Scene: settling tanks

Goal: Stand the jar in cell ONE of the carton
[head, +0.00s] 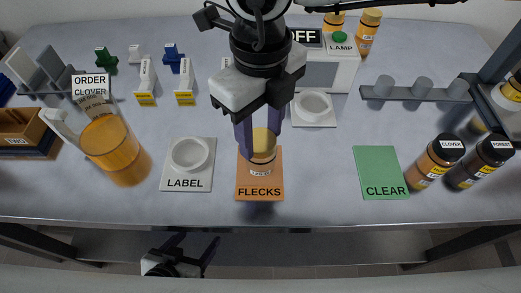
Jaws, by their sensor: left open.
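A small jar (263,160) with a yellowish top and a pale label is upright over the orange FLECKS mat (246,186). My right gripper (258,140) comes down from the top with its fingers on either side of the jar's upper part, closed on it. I cannot tell whether the jar's base touches the mat. The brown carton (40,135) is at the left edge, cut off by the frame. Its TWO label shows; cell ONE's label does not. My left gripper (193,248) is open and empty, low in the picture beyond the table's near edge.
An orange jug (112,150) stands between carton and jar, beside an ORDER CLOVER card (90,84). A white dish (190,154) sits on the LABEL mat. The green CLEAR mat (383,180) is empty. CLOVER (436,162) and FOREST (480,162) bottles stand at right.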

